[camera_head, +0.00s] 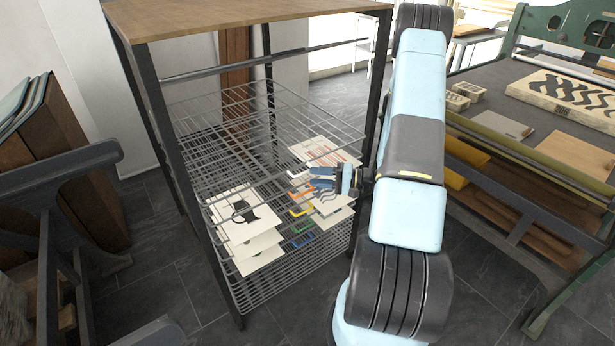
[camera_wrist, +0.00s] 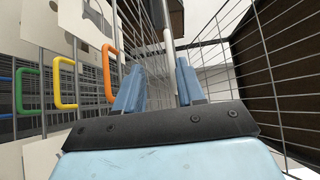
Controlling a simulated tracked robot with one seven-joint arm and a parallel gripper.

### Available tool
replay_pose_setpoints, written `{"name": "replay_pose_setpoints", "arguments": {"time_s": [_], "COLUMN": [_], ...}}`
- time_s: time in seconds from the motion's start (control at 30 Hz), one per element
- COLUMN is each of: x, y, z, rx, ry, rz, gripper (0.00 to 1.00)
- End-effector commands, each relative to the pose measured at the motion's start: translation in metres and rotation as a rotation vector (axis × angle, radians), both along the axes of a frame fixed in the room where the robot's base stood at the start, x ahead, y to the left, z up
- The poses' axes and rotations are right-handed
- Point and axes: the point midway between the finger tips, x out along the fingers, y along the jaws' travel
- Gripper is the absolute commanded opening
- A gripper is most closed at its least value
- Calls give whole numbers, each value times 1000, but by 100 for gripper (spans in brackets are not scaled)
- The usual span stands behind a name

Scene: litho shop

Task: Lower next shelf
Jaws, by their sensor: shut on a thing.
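A drying rack holds a stack of hinged wire shelves (camera_head: 205,125). The upper shelves are raised at a slant, and the lower ones lie flat and close together.
Paper prints (camera_head: 243,212) lie on the lower shelves. The rack has a wooden top (camera_head: 240,15) and dark posts (camera_head: 170,140). A press bench (camera_head: 500,110) stands on the right and dark metal framework (camera_head: 50,210) on the left. Tiled floor (camera_head: 165,285) shows in front.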

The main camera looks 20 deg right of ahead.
Motion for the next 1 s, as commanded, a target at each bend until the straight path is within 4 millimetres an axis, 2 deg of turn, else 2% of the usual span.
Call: {"name": "replay_pose_setpoints", "arguments": {"time_s": [0.1, 0.43, 0.63, 1.0], "x": [-14, -42, -48, -48], "y": [-24, -67, -76, -77], "z": [-1, 2, 2, 2], "rx": [-4, -2, -2, -2], "ry": [3, 1, 1, 1], "rz": [-7, -3, 0, -1], "gripper": [30, 30, 30, 30]}}
